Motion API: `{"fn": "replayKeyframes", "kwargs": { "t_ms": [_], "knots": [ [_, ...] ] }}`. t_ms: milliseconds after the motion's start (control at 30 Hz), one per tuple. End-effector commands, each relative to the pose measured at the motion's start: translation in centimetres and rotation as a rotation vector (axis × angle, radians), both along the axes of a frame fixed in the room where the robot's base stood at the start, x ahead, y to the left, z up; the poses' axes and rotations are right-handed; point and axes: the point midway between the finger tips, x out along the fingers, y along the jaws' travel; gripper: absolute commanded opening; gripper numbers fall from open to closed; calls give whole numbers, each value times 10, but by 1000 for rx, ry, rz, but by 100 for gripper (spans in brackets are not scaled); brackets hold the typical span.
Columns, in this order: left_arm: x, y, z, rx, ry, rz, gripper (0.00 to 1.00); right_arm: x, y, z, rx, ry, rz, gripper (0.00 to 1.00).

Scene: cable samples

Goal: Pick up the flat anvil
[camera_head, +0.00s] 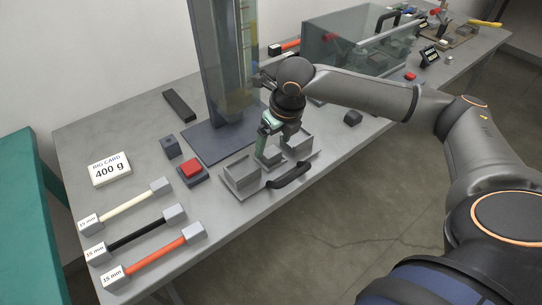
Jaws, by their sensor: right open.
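A grey carrier (258,188) with a black handle (289,176) sits near the table's front edge and has several box-like holders. A small grey block (270,156) in its middle, right under my right gripper, may be the flat anvil; I cannot tell for sure. My right gripper (273,141) points down over the carrier, jaws open, one greenish finger showing. It partly hides the block and the holder behind, and I cannot tell whether the fingers touch the block. My left gripper is not in view.
A tall clear-fronted tower (228,70) stands behind the carrier. A red-button box (191,171) and a dark block (170,147) are to the left. A glass case (345,48) is behind my right arm.

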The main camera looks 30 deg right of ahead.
Motion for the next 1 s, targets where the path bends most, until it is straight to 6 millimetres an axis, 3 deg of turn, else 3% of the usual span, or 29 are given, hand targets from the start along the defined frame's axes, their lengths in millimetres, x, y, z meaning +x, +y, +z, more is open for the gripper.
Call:
{"fn": "replayKeyframes", "kwargs": {
  "t_ms": [33, 200, 467, 1000],
  "knots": [
    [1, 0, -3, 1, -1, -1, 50, 1, 0, -12, -1, 5, -1, 92],
    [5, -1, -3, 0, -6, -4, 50, 6, 0, -30, 0, 2, 0, 92],
    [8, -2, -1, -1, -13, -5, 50, 7, 0, -33, -1, 1, 1, 92],
    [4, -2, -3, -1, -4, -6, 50, 7, 0, -33, -1, 1, 0, 34]
  ]
}}
